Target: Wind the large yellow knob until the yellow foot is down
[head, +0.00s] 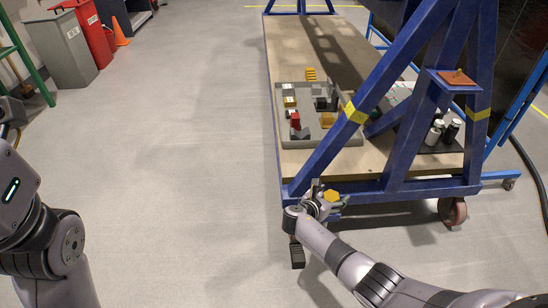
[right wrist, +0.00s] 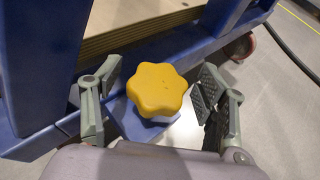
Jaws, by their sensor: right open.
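The large yellow knob (head: 331,196) is at the lower front corner of the blue wheeled frame. In the right wrist view the knob (right wrist: 157,90) is lobed and sits between the fingers of my right gripper (right wrist: 158,84). The fingers are open on either side, with a gap to the knob at both sides. In the head view my right gripper (head: 326,203) is around the knob, partly hidden by its own wrist. I cannot make out the yellow foot in either view. My left arm shows at the left edge, but its gripper is out of view.
The blue frame (head: 385,113) has a slanted post rising above the knob and a caster wheel (head: 452,212) to the right. A grey tray (head: 345,133) of parts lies on the wooden deck (head: 290,62). The floor to the left is clear.

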